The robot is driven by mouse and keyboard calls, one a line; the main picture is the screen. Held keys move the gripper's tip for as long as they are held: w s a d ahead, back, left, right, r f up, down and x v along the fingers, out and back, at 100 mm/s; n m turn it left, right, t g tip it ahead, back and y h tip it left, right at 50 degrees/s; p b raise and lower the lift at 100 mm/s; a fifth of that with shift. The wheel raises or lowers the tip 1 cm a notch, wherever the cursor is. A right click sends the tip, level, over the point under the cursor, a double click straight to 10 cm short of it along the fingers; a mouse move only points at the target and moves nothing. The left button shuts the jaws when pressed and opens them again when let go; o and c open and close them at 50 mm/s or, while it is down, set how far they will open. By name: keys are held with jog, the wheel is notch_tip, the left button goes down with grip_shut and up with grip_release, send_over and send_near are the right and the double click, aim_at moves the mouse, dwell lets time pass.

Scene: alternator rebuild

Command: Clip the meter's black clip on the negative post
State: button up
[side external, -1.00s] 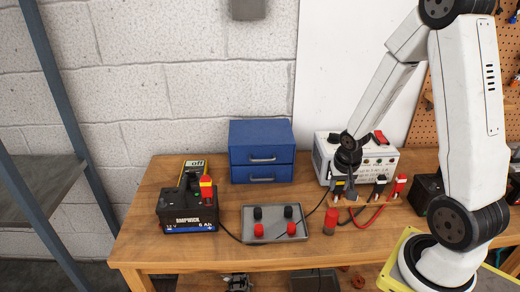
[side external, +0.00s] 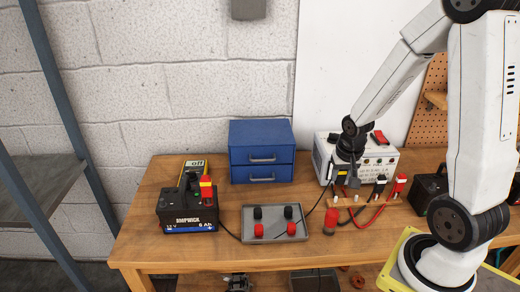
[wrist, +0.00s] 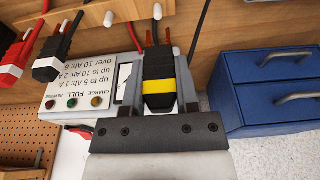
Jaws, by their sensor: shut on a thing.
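My gripper (side external: 350,184) is in front of the charger in the side view. In the wrist view my gripper (wrist: 158,78) is shut on a black clip with a yellow band (wrist: 158,98), its copper-coloured jaws pointing away from me. The battery (side external: 188,213) stands at the table's left, far from my gripper. A red clip with a yellow band (side external: 206,188) sits upright on the battery's right side. The yellow meter (side external: 193,164), reading "off", is behind the battery. I cannot clearly make out the negative post among the dark shapes on top of the battery.
The charger (side external: 376,168) is beside my gripper. A black clip (side external: 379,184) and a red clip (side external: 400,182), both white-banded, stand at the peg rack (side external: 365,201). A grey tray (side external: 275,236) with red and black caps and blue drawers (side external: 262,158) lie between battery and charger.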

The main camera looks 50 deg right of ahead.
jog(key=shift+r, duration=0.1)
notch_tip(320, 180, up, 18)
jog(key=n+y, duration=0.2)
jog(key=n, duration=1)
send_over(162, 200)
jog(key=shift+t, duration=0.4)
jog(key=x, duration=0.4)
jog(key=s+x, duration=0.1)
jog(key=x, duration=0.2)
jog(key=s+x, duration=0.1)
jog(key=x, duration=0.3)
jog(key=shift+d+f, duration=0.2)
jog(key=shift+f, duration=0.35)
jog(key=shift+f, duration=0.2)
dwell(0.3)
jog(key=shift+x, duration=0.9)
jog(key=shift+s+f, duration=0.1)
jog(key=shift+s, duration=0.15)
jog(key=o, duration=1)
jog(key=shift+c, duration=0.2)
